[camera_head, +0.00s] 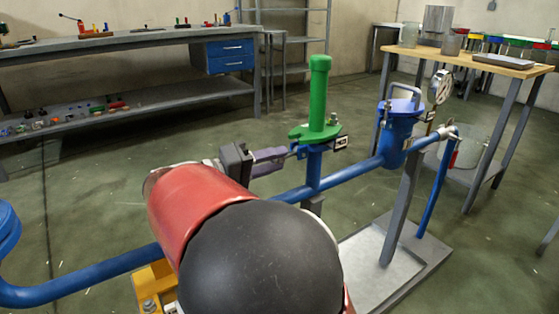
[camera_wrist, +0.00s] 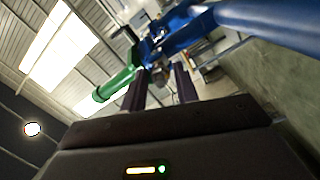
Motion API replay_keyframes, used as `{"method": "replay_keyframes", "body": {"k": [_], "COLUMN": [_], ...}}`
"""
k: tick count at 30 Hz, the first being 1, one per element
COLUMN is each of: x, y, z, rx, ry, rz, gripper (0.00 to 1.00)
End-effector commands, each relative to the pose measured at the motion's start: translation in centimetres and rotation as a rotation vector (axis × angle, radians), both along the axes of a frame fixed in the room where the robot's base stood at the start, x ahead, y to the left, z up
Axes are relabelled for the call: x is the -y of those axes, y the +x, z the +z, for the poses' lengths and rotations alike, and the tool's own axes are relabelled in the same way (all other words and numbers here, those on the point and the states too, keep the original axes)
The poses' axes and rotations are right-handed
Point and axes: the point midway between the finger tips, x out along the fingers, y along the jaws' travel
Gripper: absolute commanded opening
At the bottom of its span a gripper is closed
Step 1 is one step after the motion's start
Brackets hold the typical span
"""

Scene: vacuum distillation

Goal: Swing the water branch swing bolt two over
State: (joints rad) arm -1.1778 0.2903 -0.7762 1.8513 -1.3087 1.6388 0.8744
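A green capped fitting (camera_head: 319,95) stands upright on a blue branch pipe (camera_head: 314,170), with a green notched flange at its foot. A small bolt with a pale tag (camera_head: 341,142) is at the flange's right side. I cannot read which bolt is numbered two. My gripper (camera_head: 292,154) reaches in from the left at flange height, its fingertips close to the flange's left edge. In the wrist view the two dark fingers (camera_wrist: 160,85) stand apart, with small metal hardware beyond them near the green fitting (camera_wrist: 112,88). Contact with a bolt cannot be told.
A blue pipe run (camera_head: 345,177) crosses below my gripper. A blue vessel with a handle (camera_head: 397,128) and a gauge (camera_head: 441,87) stand to the right. A workbench (camera_head: 130,42) and a wooden-topped table (camera_head: 480,62) are farther back. Open floor lies between.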

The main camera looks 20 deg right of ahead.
Motion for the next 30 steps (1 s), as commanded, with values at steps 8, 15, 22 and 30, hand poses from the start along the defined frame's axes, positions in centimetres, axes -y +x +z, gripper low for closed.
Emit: {"method": "replay_keyframes", "body": {"k": [8,15,22,30], "x": [1.7,1.7,1.7,1.7], "y": [0.4,0.4,0.4,0.4], "z": [0.0,0.0,0.0,0.5], "rx": [-0.001,-0.001,-0.001,-0.013], "ry": [0.001,0.002,0.002,0.047], "rz": [0.0,0.001,0.001,0.001], "gripper": [0.3,0.24,0.0,0.0]}}
